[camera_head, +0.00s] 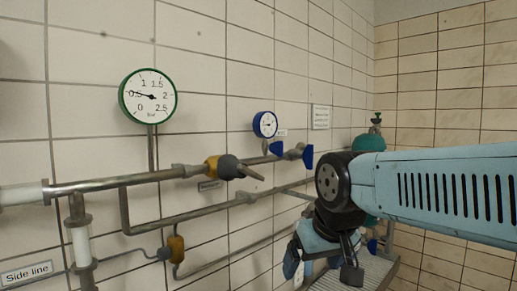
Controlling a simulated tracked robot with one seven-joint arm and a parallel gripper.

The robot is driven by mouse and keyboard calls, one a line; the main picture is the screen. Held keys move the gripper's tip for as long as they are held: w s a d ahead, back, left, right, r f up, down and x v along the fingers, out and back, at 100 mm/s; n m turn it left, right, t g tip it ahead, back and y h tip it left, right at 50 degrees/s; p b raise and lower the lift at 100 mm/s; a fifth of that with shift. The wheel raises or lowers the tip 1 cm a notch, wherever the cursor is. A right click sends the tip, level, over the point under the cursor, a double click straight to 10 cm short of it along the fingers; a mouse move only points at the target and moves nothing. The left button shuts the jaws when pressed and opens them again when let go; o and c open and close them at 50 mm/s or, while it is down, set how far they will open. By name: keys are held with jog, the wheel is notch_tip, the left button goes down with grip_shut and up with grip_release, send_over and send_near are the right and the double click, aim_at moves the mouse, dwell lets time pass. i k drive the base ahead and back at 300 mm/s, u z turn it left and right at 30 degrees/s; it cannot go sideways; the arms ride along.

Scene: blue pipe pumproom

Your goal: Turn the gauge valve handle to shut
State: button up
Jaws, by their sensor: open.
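A green-rimmed gauge (148,95) marked in bar hangs on the tiled wall at the left, its needle near 0.5. A smaller blue-rimmed gauge (265,125) is farther along the wall. Below it, a blue handle (276,148) and a larger blue handle (307,157) sit on the pipe. I cannot tell for certain which handle is the gauge valve's. My gripper (320,272) is low at the right, pointing down, with its jaws apart and nothing seen between them. It is apart from the blue handles, below and to the right in the picture.
A grey pipe valve with a yellow collar (212,167) and grey lever juts out mid-wall. A small yellow fitting (176,248) sits on the lower pipe. A teal tank (369,144) stands behind my arm, and a grey slatted surface (378,268) lies below it.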

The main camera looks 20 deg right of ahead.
aim_at(276, 148)
jog(key=z, duration=0.5)
jog(key=k, duration=1.35)
jog(key=u, duration=0.35)
jog(key=i, duration=1)
jog(key=z, duration=0.1)
